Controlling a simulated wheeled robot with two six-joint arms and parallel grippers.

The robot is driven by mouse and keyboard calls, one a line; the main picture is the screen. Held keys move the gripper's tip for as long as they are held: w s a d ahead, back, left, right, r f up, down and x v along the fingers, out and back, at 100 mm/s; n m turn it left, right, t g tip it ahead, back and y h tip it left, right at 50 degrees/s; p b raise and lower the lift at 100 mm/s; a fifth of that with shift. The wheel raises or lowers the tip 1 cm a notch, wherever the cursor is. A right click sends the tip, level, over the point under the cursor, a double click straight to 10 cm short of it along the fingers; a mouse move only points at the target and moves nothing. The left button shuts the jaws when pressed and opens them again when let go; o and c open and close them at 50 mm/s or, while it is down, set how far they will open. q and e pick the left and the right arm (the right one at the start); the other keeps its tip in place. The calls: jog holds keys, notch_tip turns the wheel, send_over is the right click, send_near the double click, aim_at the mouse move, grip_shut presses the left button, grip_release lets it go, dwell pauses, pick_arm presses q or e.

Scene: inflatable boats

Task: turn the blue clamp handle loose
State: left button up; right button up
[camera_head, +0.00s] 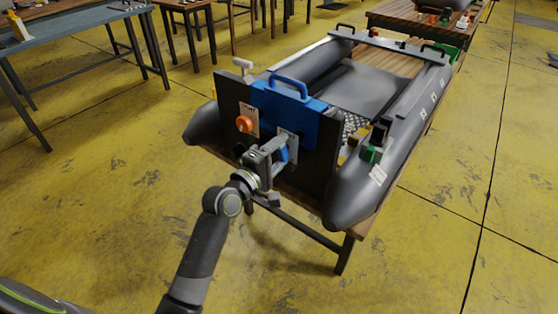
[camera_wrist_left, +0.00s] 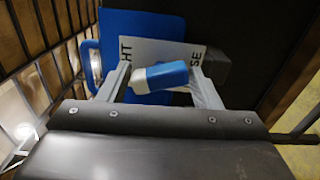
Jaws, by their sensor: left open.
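The blue clamp handle (camera_wrist_left: 167,75) has a pale end and lies nearly level between the two fingers of my left gripper (camera_head: 280,147) in the left wrist view. Both fingers stand apart around it, and I cannot tell whether either touches it. In the head view the handle (camera_head: 292,149) is partly hidden by the gripper. The label is on the blue plate (camera_head: 300,112) at the boat's dark transom. My right gripper is not in view.
The grey inflatable boat (camera_head: 400,135) rests on a wooden table. An orange knob (camera_head: 243,123) sits left of the handle, and a blue carrying grip (camera_head: 290,84) rises above the plate. A green part (camera_head: 371,154) is at right. The yellow floor in front is clear.

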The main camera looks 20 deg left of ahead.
pick_arm(q)
jog(key=m+b, duration=0.1)
jog(key=m, duration=0.2)
jog(key=shift+f, duration=0.15)
jog(key=m+b, duration=0.2)
jog(key=m, duration=0.3)
jog(key=m+b, duration=0.2)
jog(key=m, duration=0.3)
jog(key=shift+b, duration=0.4)
jog(key=shift+m, duration=0.7)
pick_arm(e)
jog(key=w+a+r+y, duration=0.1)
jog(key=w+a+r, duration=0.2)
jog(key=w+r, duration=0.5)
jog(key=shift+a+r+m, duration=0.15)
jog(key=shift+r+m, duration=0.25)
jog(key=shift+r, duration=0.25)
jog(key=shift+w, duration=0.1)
pick_arm(q)
grip_shut()
